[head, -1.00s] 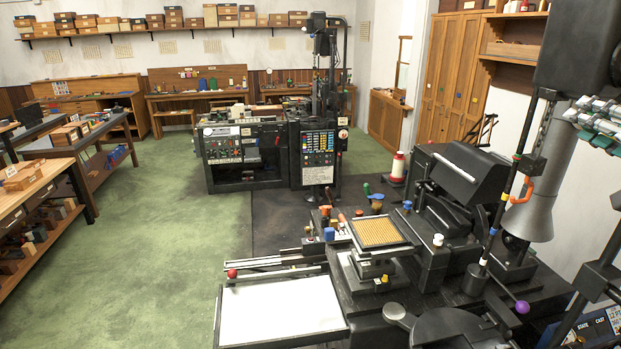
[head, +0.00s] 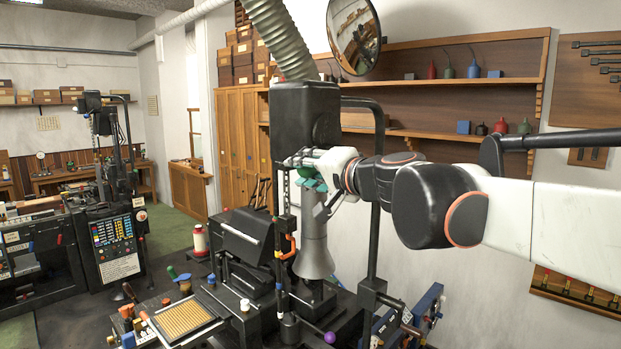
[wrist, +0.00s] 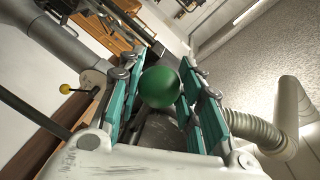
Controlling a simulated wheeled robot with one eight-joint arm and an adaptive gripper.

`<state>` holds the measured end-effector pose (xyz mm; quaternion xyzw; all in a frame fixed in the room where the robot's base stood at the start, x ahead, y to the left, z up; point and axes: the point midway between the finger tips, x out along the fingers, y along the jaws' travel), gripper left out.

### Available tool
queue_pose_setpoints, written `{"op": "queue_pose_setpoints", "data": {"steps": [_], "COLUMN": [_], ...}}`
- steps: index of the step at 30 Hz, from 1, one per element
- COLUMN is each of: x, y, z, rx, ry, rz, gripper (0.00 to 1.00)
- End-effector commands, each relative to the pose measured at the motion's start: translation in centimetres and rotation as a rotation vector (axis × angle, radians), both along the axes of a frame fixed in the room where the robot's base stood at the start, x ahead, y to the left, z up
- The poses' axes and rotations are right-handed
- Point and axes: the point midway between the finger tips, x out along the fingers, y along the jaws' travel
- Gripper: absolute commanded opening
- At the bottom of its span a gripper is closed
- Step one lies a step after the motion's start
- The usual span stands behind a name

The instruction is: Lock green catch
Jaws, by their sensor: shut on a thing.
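The green catch shows as a round green knob (wrist: 160,87) in the wrist view, between the finger pads of my gripper (wrist: 163,98). My gripper is shut on this knob, with teal pads on both sides of it. In the head view my gripper (head: 306,170) is beside the upper part of a tall black machine column (head: 305,115). The knob cannot be made out clearly there against the teal fingers. What the knob is mounted on is mostly hidden behind it in the wrist view.
A thin black rod with an orange handle (head: 290,246) stands just below my gripper, beside a grey cone (head: 314,250). A purple knob (head: 329,337) is lower down. A ribbed hose (head: 280,35) rises above the column. Wall shelves (head: 450,80) are behind my arm.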

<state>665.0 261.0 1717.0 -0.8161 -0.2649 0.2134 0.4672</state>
Motion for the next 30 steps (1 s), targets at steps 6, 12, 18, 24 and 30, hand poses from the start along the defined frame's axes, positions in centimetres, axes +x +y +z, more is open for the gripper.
{"op": "queue_pose_setpoints", "data": {"steps": [6, 12, 18, 24, 30], "x": [-0.2, -0.2, -0.3, -0.3, -0.3], "y": [0.6, 0.6, 0.6, 0.6, 0.6], "z": [1.8, 2.6, 2.9, 3.0, 3.0], "rx": [0.09, 0.145, 0.173, 0.179, 0.179], "ry": [0.115, 0.186, 0.221, 0.228, 0.228], "rz": [-0.006, -0.006, -0.006, -0.005, -0.005], "gripper": [0.0, 0.0, 0.0, 0.0, 0.0]}}
